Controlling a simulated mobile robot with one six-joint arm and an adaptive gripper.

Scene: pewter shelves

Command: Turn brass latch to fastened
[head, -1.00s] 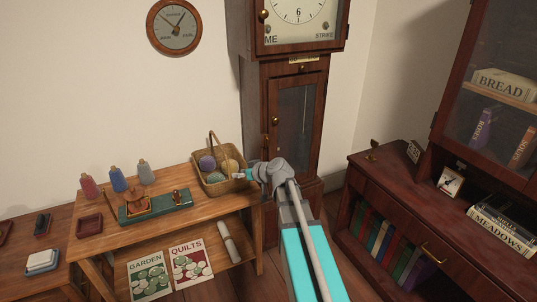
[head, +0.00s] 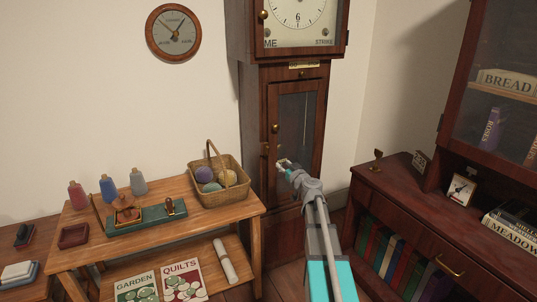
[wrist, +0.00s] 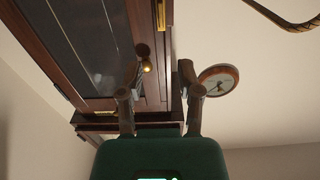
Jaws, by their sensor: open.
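A small round brass piece (head: 276,128) sits on the left side of the tall clock's narrow glazed door (head: 297,125). I cannot tell whether it is the latch itself, or how it is turned. My gripper (head: 284,164) is in front of the door's lower left part, below this piece. In the wrist view my gripper (wrist: 163,64) is open and empty, with the fingers apart. A bright brass piece (wrist: 147,69) shows just beside the left finger there; contact cannot be told.
A wooden table (head: 165,228) stands left of the clock, with a wicker basket (head: 222,196) of yarn balls near my arm. A dark red cabinet (head: 395,185) stands at the right. A round wall dial (head: 173,32) hangs at the upper left.

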